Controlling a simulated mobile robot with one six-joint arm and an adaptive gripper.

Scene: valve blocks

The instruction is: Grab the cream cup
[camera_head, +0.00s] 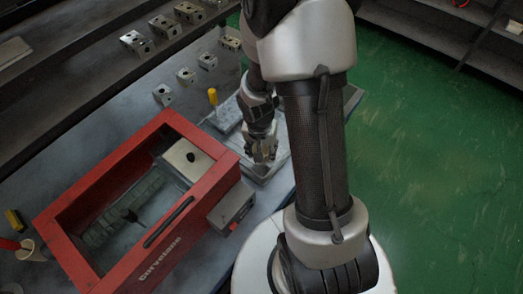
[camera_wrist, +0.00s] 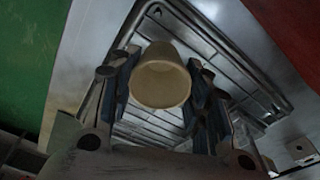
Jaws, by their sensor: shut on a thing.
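The cream cup (camera_wrist: 161,84) sits between the two dark-padded fingers of my gripper (camera_wrist: 160,78) in the wrist view, with its round open mouth facing the camera. My gripper is shut on the cup's sides. In the head view my gripper (camera_head: 262,150) is low over the metal tray (camera_head: 281,159), to the right of the red box. The cup is mostly hidden by the fingers there. The ribbed metal tray (camera_wrist: 235,80) shows behind the cup in the wrist view; I cannot tell whether the cup touches it.
A red-framed box (camera_head: 98,178) stands close to the left of my gripper. A yellow-handled tool (camera_head: 212,96) stands behind it. Several metal valve blocks (camera_head: 162,94) are at the back left. A pale holder (camera_head: 30,250) with a red-handled tool is at far left. Green floor lies right.

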